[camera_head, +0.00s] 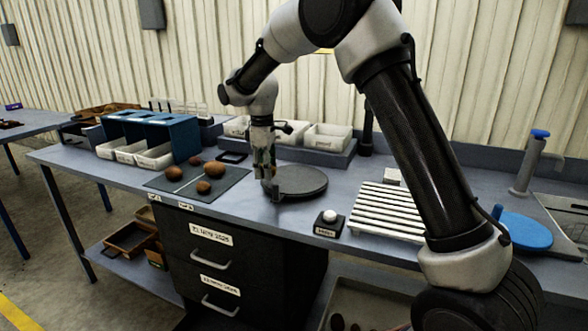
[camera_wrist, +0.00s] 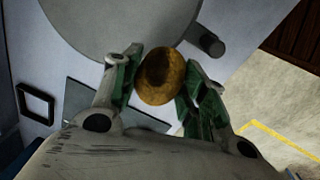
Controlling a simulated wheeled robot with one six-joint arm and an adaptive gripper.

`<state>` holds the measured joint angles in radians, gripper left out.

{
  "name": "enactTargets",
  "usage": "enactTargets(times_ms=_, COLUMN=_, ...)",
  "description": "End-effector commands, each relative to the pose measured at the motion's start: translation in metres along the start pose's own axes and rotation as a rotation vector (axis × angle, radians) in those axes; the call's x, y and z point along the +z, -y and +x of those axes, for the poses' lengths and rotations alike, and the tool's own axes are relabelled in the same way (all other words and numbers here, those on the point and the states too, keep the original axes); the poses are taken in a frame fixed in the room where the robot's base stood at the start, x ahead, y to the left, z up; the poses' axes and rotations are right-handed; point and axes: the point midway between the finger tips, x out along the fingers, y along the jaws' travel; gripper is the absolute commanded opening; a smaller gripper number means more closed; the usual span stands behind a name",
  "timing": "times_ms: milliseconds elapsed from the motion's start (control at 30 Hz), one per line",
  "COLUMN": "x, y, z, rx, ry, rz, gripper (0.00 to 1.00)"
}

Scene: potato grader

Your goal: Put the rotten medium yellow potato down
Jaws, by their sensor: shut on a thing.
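The medium yellow potato (camera_wrist: 160,76) has a large dark brown patch on its skin. It sits between the green fingers of my gripper (camera_wrist: 157,85) in the wrist view, and the gripper is shut on it. In the head view my gripper (camera_head: 266,172) points down at the left edge of a dark round plate (camera_head: 303,181), and the potato is mostly hidden there. The plate also shows in the wrist view as a grey disc (camera_wrist: 100,20). Whether the potato touches any surface, I cannot tell.
A dark mat (camera_head: 228,183) with several brown potatoes lies left of the plate. White bins (camera_head: 327,137) stand behind it, and a blue rack (camera_head: 150,131) with white trays stands at the back left. A button box (camera_head: 328,224) and a slatted white rack (camera_head: 383,212) are to the right.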

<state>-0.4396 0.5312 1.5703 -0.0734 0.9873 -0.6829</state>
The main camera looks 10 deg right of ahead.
Motion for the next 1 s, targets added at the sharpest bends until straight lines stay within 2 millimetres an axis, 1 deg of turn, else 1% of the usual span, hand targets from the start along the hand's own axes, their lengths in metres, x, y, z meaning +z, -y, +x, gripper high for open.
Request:
enactTargets(times_ms=33, x=0.011, y=-0.013, z=0.002, rx=0.0, ry=0.001, rz=0.006, gripper=0.18)
enactTargets(times_ms=200, x=0.042, y=-0.05, z=0.004, rx=0.001, ry=0.0, rz=0.006, gripper=0.18)
enactTargets(times_ms=300, x=0.055, y=-0.066, z=0.006, rx=0.0, ry=0.0, rz=0.004, gripper=0.18)
enactTargets(times_ms=400, x=0.062, y=-0.075, z=0.006, rx=0.0, ry=0.0, rz=0.003, gripper=0.18)
enactTargets(times_ms=567, x=0.069, y=-0.083, z=0.007, rx=0.0, ry=0.0, rz=0.001, gripper=0.18)
enactTargets(times_ms=633, x=0.075, y=-0.089, z=0.008, rx=0.0, ry=0.0, rz=0.003, gripper=0.18)
enactTargets(times_ms=667, x=0.077, y=-0.092, z=0.01, rx=-0.001, ry=0.001, rz=0.003, gripper=0.18)
enactTargets(times_ms=700, x=0.076, y=-0.089, z=0.019, rx=-0.004, ry=0.003, rz=0.0, gripper=0.18)
enactTargets(times_ms=833, x=0.075, y=-0.087, z=0.04, rx=-0.001, ry=0.002, rz=0.001, gripper=0.18)
enactTargets(times_ms=900, x=0.075, y=-0.087, z=0.043, rx=0.0, ry=0.001, rz=0.001, gripper=0.18)
enactTargets(times_ms=1000, x=0.075, y=-0.087, z=0.043, rx=0.001, ry=0.0, rz=0.001, gripper=0.18)
